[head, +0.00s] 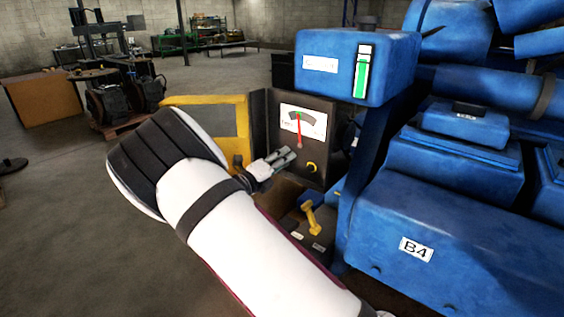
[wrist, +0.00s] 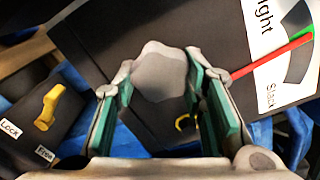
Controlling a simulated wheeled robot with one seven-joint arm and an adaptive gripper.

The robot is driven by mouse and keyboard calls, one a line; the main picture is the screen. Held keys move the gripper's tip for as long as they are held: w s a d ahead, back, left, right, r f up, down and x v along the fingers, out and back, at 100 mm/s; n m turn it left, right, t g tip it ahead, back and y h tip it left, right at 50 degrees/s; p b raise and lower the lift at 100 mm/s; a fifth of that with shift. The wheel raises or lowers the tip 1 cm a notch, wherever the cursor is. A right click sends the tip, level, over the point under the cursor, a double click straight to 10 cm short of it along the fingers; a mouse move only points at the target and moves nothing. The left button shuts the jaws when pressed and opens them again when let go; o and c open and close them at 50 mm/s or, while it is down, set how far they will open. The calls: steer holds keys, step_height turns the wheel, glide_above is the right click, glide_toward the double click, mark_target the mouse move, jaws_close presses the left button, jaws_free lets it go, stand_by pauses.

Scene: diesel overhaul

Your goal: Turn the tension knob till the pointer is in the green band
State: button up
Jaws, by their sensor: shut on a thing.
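The tension gauge (head: 312,121) is a white dial on a dark panel, with a red pointer (head: 299,132) tilted slightly left of upright. The pointer also shows in the wrist view (wrist: 268,57), between the words "Tight" and "Slack". Its tip lies against the narrow green band (wrist: 303,35) and seems to overlap it; I cannot tell exactly how far. The grey tension knob (wrist: 160,72) sits between my fingers in the wrist view. My gripper (head: 284,157) is shut on it at the panel's lower left. In the head view the knob is mostly hidden by my gripper.
A yellow lever (head: 310,217) with "Lock" and "Free" labels stands on a dark box below the panel. A yellow part (head: 311,167) is right of my gripper. A blue box (head: 340,65) with a green level bar is above; the blue engine (head: 460,240) fills the right.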

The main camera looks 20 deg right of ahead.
steer(key=o, duration=1.2)
steer(key=shift+c, duration=0.2)
steer(key=v, duration=1.2)
